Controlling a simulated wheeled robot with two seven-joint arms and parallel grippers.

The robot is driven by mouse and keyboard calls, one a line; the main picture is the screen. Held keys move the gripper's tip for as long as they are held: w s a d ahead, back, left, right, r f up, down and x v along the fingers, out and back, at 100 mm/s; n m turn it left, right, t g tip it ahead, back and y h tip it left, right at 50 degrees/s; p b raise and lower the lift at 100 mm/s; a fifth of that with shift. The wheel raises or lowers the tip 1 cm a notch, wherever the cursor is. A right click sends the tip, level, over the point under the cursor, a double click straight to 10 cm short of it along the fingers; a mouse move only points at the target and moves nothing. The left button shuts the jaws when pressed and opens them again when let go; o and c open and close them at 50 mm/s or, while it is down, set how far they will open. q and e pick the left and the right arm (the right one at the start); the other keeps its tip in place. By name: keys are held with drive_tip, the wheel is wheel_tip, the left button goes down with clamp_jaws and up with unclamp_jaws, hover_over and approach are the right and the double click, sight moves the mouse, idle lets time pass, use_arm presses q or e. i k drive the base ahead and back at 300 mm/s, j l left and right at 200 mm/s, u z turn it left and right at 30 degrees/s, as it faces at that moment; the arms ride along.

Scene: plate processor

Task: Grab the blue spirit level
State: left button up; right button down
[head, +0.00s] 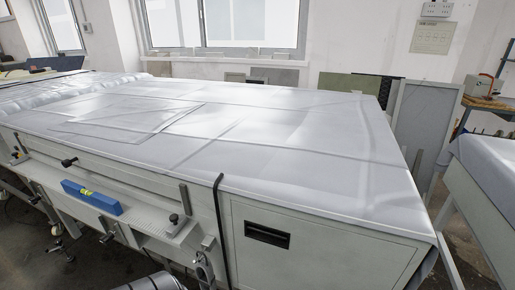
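The blue spirit level (92,197) lies on the narrow side ledge (150,222) of the large grey machine, at the lower left of the head view. It is a short blue bar with a yellow-green vial near its middle. Nothing is touching it from above.
The plate processor (325,245) fills the middle, its flat top under a pale cover (300,130). Black-knobbed clamps and a metal upright stand along the ledge near the level. A covered table (490,170) stands at the right, with a gap of floor between.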

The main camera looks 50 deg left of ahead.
sight(109, 204)
drive_tip(key=u, duration=0.5)
drive_tip(key=j+u, duration=0.1)
drive_tip(key=u, duration=0.9)
drive_tip(key=j+u, duration=0.1)
drive_tip(key=u, duration=0.9)
drive_tip(key=i+u, duration=0.1)
drive_tip(key=u, duration=0.4)
drive_tip(key=j+z, duration=0.1)
drive_tip(key=z, duration=0.7)
drive_tip(key=i+j+z, duration=0.1)
drive_tip(key=j+z, duration=0.25)
drive_tip(key=j, duration=0.2)
drive_tip(key=j+z, duration=0.35)
drive_tip(key=j, duration=0.2)
drive_tip(key=j+z, duration=0.35)
drive_tip(key=j, duration=0.25)
